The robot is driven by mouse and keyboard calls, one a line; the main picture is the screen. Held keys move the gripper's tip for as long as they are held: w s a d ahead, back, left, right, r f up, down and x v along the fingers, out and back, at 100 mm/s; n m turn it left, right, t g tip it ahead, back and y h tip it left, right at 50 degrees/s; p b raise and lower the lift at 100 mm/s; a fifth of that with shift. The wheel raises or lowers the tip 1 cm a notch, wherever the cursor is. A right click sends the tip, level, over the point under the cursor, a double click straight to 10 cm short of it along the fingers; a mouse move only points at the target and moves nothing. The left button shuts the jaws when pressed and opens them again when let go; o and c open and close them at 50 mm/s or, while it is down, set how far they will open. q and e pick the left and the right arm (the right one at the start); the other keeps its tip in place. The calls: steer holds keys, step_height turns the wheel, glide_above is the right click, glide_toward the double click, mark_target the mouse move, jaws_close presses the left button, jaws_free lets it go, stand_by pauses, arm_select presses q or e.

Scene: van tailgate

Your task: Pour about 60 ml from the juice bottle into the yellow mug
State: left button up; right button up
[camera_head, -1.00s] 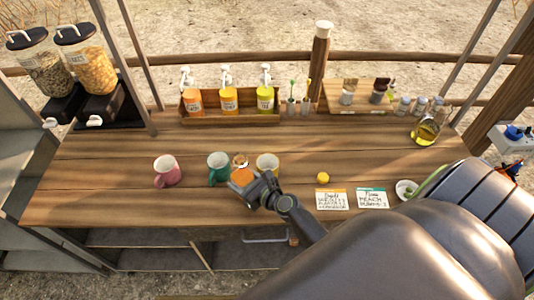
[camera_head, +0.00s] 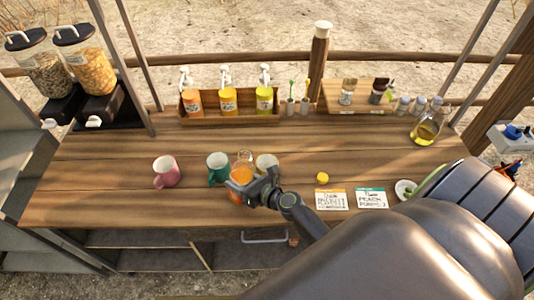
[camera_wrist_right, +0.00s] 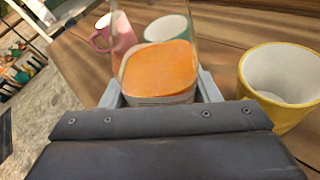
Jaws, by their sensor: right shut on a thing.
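My right gripper (camera_head: 256,189) is shut on the juice bottle (camera_head: 242,176), a clear bottle with orange juice in its lower part. In the right wrist view the bottle (camera_wrist_right: 160,70) stands between the two fingers, its top cut off by the frame. The yellow mug (camera_head: 266,161) is just right of the bottle in the head view, partly hidden by my gripper. In the right wrist view the yellow mug (camera_wrist_right: 278,85) is at the right, apart from the bottle, and its visible inside looks pale and empty. My left gripper does not show.
A teal mug (camera_head: 218,167) stands close left of the bottle, and a pink mug (camera_head: 166,171) further left. A yellow ball (camera_head: 322,178) and two cards (camera_head: 371,198) lie to the right. A rack of pump bottles (camera_head: 229,121) stands behind. The wooden table between is clear.

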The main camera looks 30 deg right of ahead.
steer(key=shift+r+m+y, duration=0.3)
steer(key=shift+r+m, duration=0.2)
steer(key=shift+r, duration=0.2)
steer(key=shift+f+b, duration=0.3)
steer(key=shift+b, duration=0.05)
steer(key=shift+f+m+y+b, duration=0.15)
steer(key=shift+m+y+b, duration=0.25)
steer(key=shift+m+b, duration=0.7)
steer(key=shift+a+f+m+t+y+b, duration=0.3)
steer(key=shift+m+y+b, duration=0.1)
steer(key=shift+m+b, duration=0.35)
steer(key=shift+s+a+r+m, duration=0.1)
steer(key=shift+a+r+m, duration=0.1)
steer(key=shift+r+m, duration=0.2)
steer(key=shift+a+r+m+y, duration=0.3)
steer(key=shift+r+m, duration=0.05)
steer(key=shift+m, duration=0.1)
steer(key=shift+s+a+f+m+b, duration=0.2)
steer(key=shift+f+m+b, duration=0.35)
steer(key=shift+b, duration=0.5)
steer(key=shift+a+f+m+t+y+b, duration=0.4)
steer(key=shift+m+b, duration=0.45)
steer(key=shift+b, duration=0.35)
steer(key=shift+d+r+p, duration=0.15)
steer(key=shift+r+p, duration=0.25)
steer(key=shift+r, duration=0.1)
steer(key=shift+d+r+m, duration=0.1)
steer(key=shift+m, duration=0.3)
